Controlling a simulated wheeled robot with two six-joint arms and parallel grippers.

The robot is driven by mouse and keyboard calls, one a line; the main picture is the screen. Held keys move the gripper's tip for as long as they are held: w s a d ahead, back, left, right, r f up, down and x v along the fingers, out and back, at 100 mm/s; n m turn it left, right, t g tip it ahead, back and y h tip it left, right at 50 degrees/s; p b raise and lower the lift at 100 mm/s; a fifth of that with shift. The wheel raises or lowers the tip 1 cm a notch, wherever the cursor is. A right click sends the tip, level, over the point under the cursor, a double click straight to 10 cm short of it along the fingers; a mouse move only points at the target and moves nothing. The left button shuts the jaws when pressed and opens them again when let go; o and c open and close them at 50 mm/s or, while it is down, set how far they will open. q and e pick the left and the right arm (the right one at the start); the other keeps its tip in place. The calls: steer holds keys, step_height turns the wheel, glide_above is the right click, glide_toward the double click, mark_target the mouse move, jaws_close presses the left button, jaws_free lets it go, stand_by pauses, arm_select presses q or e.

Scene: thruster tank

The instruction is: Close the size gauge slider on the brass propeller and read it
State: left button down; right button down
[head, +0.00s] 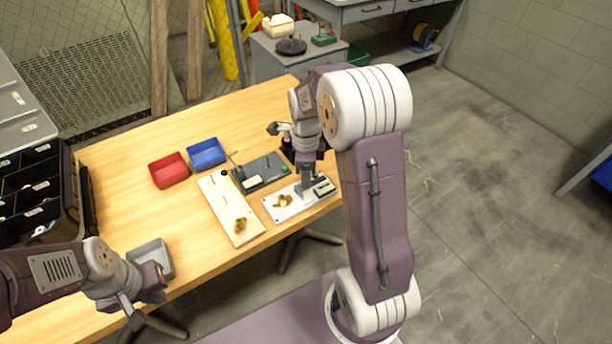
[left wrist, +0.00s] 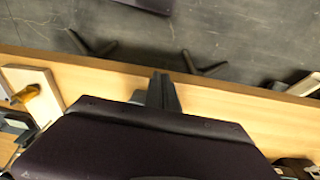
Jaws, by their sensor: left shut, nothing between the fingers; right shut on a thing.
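The size gauge (head: 287,211) is a white plate on the right part of the table, with a dark grey slider block (head: 312,192) and a small display box (head: 323,188). A brass propeller (head: 284,201) lies on the plate, left of the slider. My right gripper (head: 306,179) comes down over the gauge and is shut on the slider; its fingertips are partly hidden. I cannot tell whether the slider touches the propeller, and the reading is too small to make out. My left gripper (head: 131,316) is shut and empty by the front table edge; it also shows in the left wrist view (left wrist: 163,88).
A pale board (head: 222,200) with another brass propeller (head: 240,225) lies left of the gauge. Behind are a dark grey device (head: 270,167), a red bin (head: 169,171) and a blue bin (head: 207,153). A grey bin (head: 158,256) stands near my left gripper. The middle-left table is clear.

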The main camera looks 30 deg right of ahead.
mark_target(300, 187)
stand_by(0.4)
steer(key=shift+a+r+p, duration=0.25)
steer(key=shift+a+p, duration=0.4)
steer(key=shift+a, duration=0.2)
steer(key=shift+a+f, duration=0.15)
steer(key=shift+a, duration=0.05)
steer(key=c, duration=1.6)
jaws_free()
steer(key=shift+c, duration=0.2)
step_height(300, 187, up, 9)
steer(key=p, duration=0.2)
